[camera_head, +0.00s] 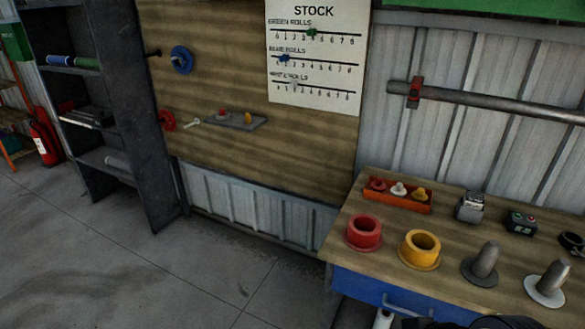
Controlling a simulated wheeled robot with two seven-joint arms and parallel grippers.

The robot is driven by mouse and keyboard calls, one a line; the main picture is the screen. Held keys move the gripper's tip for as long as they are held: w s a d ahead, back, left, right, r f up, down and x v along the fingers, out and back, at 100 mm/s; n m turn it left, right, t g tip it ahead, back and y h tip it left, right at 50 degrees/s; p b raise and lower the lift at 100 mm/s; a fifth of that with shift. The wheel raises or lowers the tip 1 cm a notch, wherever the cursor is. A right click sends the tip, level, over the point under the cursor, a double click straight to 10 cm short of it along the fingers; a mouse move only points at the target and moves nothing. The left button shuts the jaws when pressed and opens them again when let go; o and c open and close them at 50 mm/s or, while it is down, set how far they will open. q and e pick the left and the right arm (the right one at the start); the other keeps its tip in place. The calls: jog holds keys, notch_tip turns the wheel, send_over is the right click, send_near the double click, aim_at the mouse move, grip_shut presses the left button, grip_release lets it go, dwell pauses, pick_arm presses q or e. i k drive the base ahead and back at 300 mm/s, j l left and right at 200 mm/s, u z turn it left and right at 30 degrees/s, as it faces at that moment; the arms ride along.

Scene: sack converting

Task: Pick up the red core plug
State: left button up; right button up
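A small red plug (377,185) sits at the left end of an orange tray (400,206) on the wooden workbench, beside a white plug (398,189) and a yellow plug (420,194). A larger red flanged ring (364,232) stands on the bench in front of the tray. A small red piece (221,112) also lies on a ledge on the wall board. My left gripper is not in view. Dark and pale parts at the bottom edge, in front of the blue drawer, look like my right arm or gripper; its fingers are not clear. Nothing touches the red plug.
A yellow flanged ring (420,246) and two grey pegs on discs (482,264) (547,284) stand along the bench front. A grey box (470,207) and a dark button box (520,222) are behind. A dark shelf unit (110,110) stands left; the floor between is clear.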

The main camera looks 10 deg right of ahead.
aim_at(378, 185)
jog(key=i+j+u, duration=0.15)
jog(key=i+u, duration=0.15)
jog(key=i, duration=0.2)
jog(key=i+u, duration=0.3)
jog(key=i, duration=0.2)
jog(key=i+z, duration=0.5)
jog(key=i+j+z, duration=0.15)
jog(key=i+z, duration=0.35)
jog(key=i+l+z, duration=0.1)
jog(key=i+z, duration=0.45)
jog(key=z, duration=0.15)
jog(key=i+z, duration=0.3)
